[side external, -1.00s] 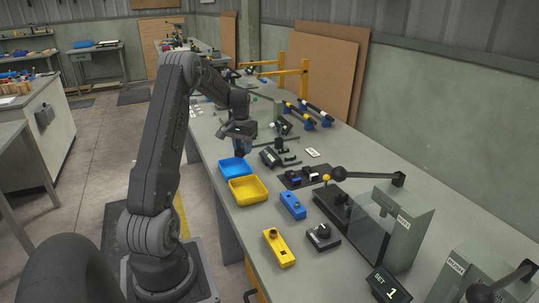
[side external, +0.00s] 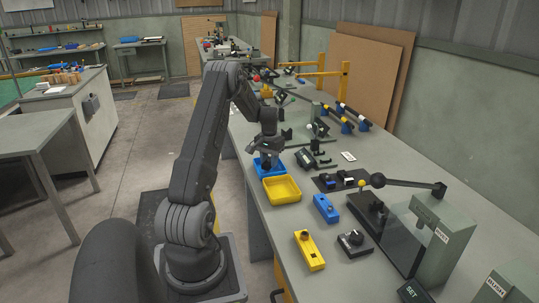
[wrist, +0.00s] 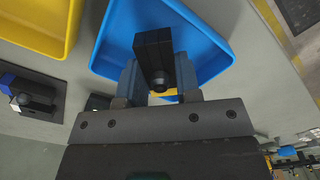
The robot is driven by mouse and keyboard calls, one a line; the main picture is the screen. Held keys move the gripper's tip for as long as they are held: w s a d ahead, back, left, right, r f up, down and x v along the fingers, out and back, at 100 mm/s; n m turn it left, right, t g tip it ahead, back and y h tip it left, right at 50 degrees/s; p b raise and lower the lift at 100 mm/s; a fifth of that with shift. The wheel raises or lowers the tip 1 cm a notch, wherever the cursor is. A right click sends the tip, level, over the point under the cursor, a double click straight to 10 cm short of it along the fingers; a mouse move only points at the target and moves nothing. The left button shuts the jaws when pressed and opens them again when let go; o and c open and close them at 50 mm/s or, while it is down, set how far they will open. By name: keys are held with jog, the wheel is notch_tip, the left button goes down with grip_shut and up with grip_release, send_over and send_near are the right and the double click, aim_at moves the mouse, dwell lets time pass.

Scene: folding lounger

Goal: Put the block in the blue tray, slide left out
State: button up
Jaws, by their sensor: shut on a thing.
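My gripper (side external: 268,160) is at the blue tray (side external: 283,171), low over it in the side view. In the wrist view the jaws (wrist: 156,66) are shut on a dark block (wrist: 153,45) with a round knob on its near end. The blue tray (wrist: 207,42) lies below and around the block in that view. I cannot tell whether the block touches the tray floor. I cannot make out for certain which part is the slide; a fixture (side external: 436,235) with a black lever and a dark clear panel stands at the right.
A yellow tray (side external: 281,191) stands right beside the blue tray, on the camera side. A blue block (side external: 326,208), a yellow block with a knob (side external: 309,250) and a dark block with a knob (side external: 351,243) lie on the bench. A dark plate with small parts (side external: 338,181) lies beyond them.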

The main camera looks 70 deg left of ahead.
jog(key=shift+f, duration=0.35)
jog(key=shift+f, duration=0.6)
dwell(0.3)
jog(key=o, duration=1.1)
jog(key=shift+r, duration=0.1)
notch_tip(320, 180, up, 14)
jog(key=w+d+r+m, duration=0.1)
jog(key=w+d+r, duration=0.2)
jog(key=d, duration=0.3)
jog(key=w+d+r+m, duration=0.1)
jog(key=w+d+r, duration=0.15)
jog(key=d, duration=0.35)
jog(key=d+r+m+t+y, duration=0.1)
jog(key=d+r, duration=0.2)
jog(key=d, duration=0.5)
jog(key=d+r+m+t, duration=0.1)
jog(key=d+r, duration=0.2)
jog(key=d, duration=0.4)
jog(key=s+d+m+t, duration=0.1)
jog(key=s+d, duration=0.3)
jog(key=d, duration=0.2)
jog(key=s+d+f+m+t, duration=0.1)
jog(key=s+d+m, duration=0.1)
jog(key=s+d, duration=0.3)
jog(key=s+d+m+t+h, duration=0.1)
jog(key=s+d, duration=0.3)
jog(key=d, duration=0.5)
jog(key=shift+s+f+m+t, duration=0.25)
jog(key=shift+s+m+t, duration=0.1)
jog(key=shift+m, duration=0.15)
